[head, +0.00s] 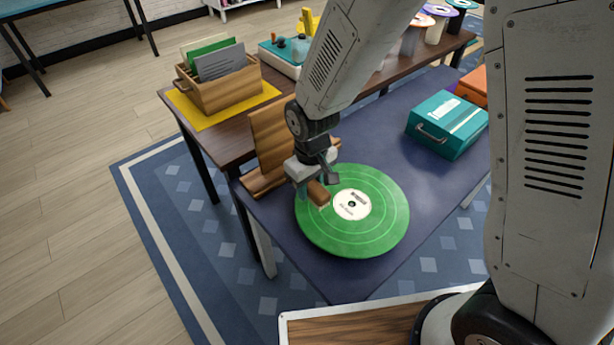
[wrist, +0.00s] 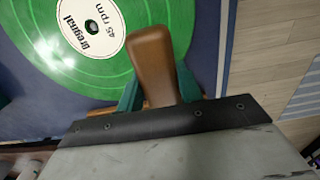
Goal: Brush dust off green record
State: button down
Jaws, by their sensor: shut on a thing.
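The green record (head: 378,232) with a white label lies flat on the dark blue table top near its front corner. My gripper (head: 312,186) is over the record's upper left part, shut on a brush with a brown wooden handle (head: 318,193). Pale bristles show under the brush at the record's surface; whether they touch it I cannot tell. In the wrist view the brush handle (wrist: 152,62) stands between the green fingertips (wrist: 158,90), with the record (wrist: 100,30) beyond it. The bristles are hidden there.
A wooden stand (head: 268,140) is close behind my gripper. A teal case (head: 447,124) with a handle lies at the right of the blue top (head: 385,140). A wooden crate of sleeves (head: 222,90) sits on a yellow mat (head: 190,112) on the brown table. Spools stand farther back.

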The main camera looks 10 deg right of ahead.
jog(key=shift+a+r, duration=0.1)
jog(key=shift+r, duration=1.7)
